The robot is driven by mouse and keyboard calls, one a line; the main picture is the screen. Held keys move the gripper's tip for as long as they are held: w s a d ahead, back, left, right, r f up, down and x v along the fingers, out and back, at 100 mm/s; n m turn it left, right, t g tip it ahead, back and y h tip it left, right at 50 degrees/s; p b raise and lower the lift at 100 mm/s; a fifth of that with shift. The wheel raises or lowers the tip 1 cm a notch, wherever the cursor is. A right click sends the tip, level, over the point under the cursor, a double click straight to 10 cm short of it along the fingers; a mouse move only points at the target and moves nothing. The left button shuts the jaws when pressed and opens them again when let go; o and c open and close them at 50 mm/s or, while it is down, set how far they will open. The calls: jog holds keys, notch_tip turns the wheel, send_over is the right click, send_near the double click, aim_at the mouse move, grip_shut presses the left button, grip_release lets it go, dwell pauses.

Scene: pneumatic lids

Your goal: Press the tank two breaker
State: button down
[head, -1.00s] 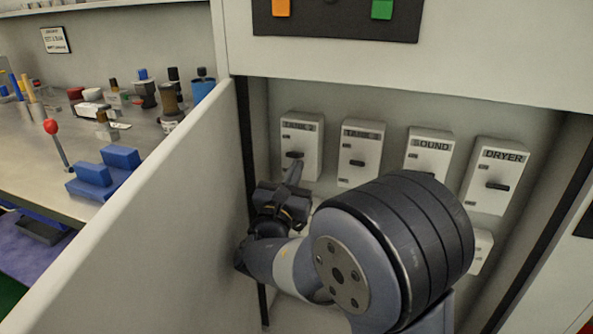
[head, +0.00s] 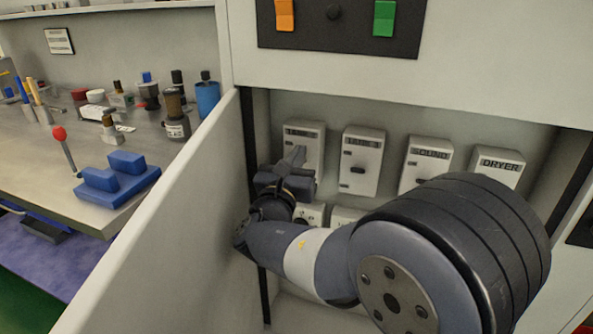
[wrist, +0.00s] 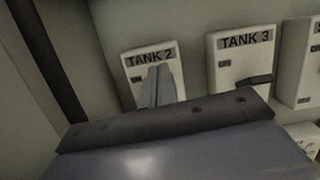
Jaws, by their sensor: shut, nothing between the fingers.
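The tank two breaker (head: 304,137) is a pale box at the far left of the row; the wrist view shows its label "TANK 2" (wrist: 152,57). My gripper (head: 299,152) is shut and empty, its fingers pointing at the lower front of this box. In the wrist view the shut fingers (wrist: 157,78) lie over the middle of the breaker and hide its switch lever. I cannot tell whether the fingertips touch it.
To the right stand the TANK 3 breaker (wrist: 240,62), the SOUND breaker (head: 426,160) and the DRYER breaker (head: 497,164). White outlets (head: 310,212) sit below. A pale side panel (head: 190,200) closes the left. A bench (head: 60,150) with bottles lies beyond it.

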notch_tip(320, 180, up, 5)
jog(key=m+h, duration=0.1)
notch_tip(320, 180, down, 17)
jog(key=w+t+h+b, duration=0.2)
jog(key=t+b, duration=0.3)
jog(key=b, duration=1.1)
jog(key=f+p+v, duration=0.1)
jog(key=p+v, duration=0.1)
jog(key=v, duration=0.8)
jog(key=shift+d+t+p, duration=0.3)
jog(key=shift+d, duration=0.05)
jog(key=shift+w, duration=0.2)
